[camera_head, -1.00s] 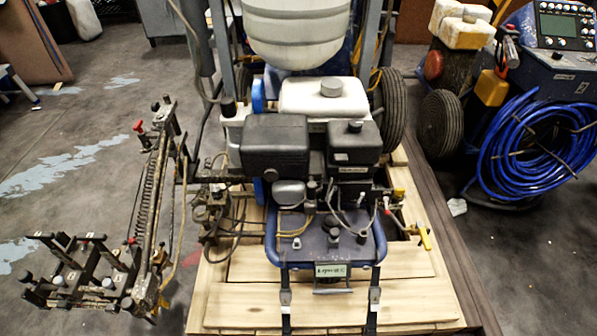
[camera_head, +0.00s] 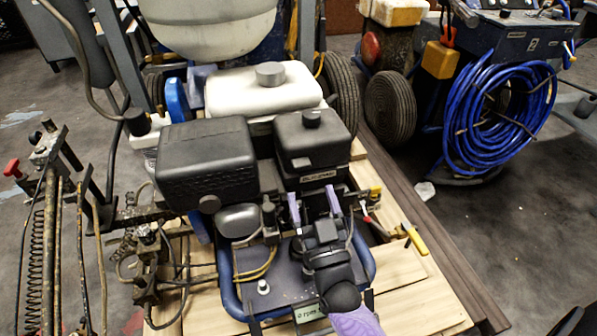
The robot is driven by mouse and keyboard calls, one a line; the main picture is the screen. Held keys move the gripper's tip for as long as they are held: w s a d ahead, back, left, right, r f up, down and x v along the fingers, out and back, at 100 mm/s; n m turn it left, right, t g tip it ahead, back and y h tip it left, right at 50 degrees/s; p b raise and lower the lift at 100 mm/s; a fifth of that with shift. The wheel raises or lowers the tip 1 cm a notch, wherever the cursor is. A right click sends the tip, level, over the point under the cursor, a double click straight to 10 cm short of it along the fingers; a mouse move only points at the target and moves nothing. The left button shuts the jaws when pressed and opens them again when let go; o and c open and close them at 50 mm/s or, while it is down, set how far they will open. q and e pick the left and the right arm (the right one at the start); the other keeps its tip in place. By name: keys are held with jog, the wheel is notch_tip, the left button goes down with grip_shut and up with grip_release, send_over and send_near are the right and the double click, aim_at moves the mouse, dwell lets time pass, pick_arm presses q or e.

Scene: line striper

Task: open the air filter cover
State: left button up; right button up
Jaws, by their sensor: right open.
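The air filter cover (camera_head: 310,134) appears to be the black box with a round knob (camera_head: 312,118) on top, at the middle of the engine. It sits upright on its housing and looks closed. My right gripper (camera_head: 314,203) reaches up from the bottom of the view, in front of and below the cover. Its two purple-tipped fingers are spread apart, with nothing seen between them. The fingertips lie just below the front of the black housing in the picture; I cannot tell whether they touch it. My left gripper is not in view.
A larger black box (camera_head: 205,163) stands left of the cover, and a white tank (camera_head: 262,92) stands behind. Cables and a yellow-handled lever (camera_head: 415,240) are near the engine. A coiled blue hose (camera_head: 500,115) hangs at the right. Wooden boards (camera_head: 405,290) lie below.

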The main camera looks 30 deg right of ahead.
aim_at(303, 169)
jog(key=b+x, duration=0.1)
jog(key=x, duration=0.4)
jog(key=shift+w+f, duration=0.1)
jog(key=shift+f, duration=0.05)
jog(key=shift+w+d+r, duration=0.1)
jog(key=shift+w+r, duration=0.2)
grip_shut()
